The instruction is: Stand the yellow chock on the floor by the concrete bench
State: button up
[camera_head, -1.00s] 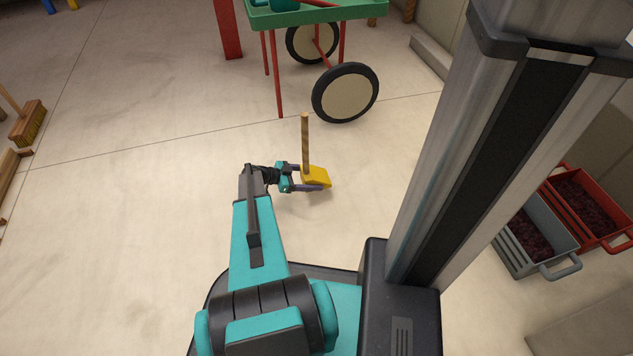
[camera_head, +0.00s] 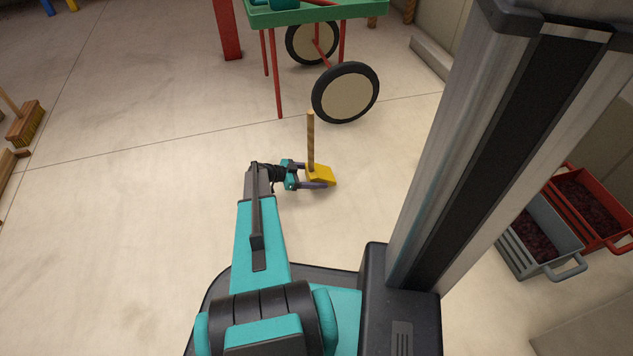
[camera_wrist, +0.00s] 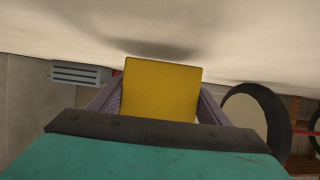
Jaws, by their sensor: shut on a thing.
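The yellow chock (camera_head: 322,175) is a small yellow block with an upright wooden handle (camera_head: 310,138). My gripper (camera_head: 312,175) is shut on it, with a finger along each side. In the wrist view the chock (camera_wrist: 161,90) fills the space between the two purple-grey fingers. A dark shadow lies on the floor beyond it. I cannot tell whether its underside touches the floor. I cannot make out the concrete bench for certain; a low grey concrete edge (camera_head: 428,58) runs along the wall at the upper right.
A green cart (camera_head: 310,14) with red legs and black wheels (camera_head: 345,92) stands ahead. A grey crate (camera_head: 510,262) and a red crate (camera_head: 616,240), filled with dark beans, are at the right. A broom (camera_head: 25,122) is at far left. Floor around the chock is clear.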

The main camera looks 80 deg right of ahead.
jog(key=shift+f+b, duration=0.35)
jog(key=shift+f, duration=0.45)
jog(key=shift+f, duration=0.1)
jog(key=o, duration=1.8)
jog(key=shift+p+v, duration=0.5)
jog(key=shift+v, duration=0.3)
jog(key=p+v, duration=0.3)
jog(key=v, duration=0.5)
jog(key=shift+w+a+r+p, duration=0.1)
jog(key=shift+w+r+p, duration=0.2)
jog(key=shift+p, duration=0.1)
jog(key=shift+w+a+r, duration=0.15)
jog(key=shift+w+a, duration=0.25)
jog(key=shift+w, duration=0.3)
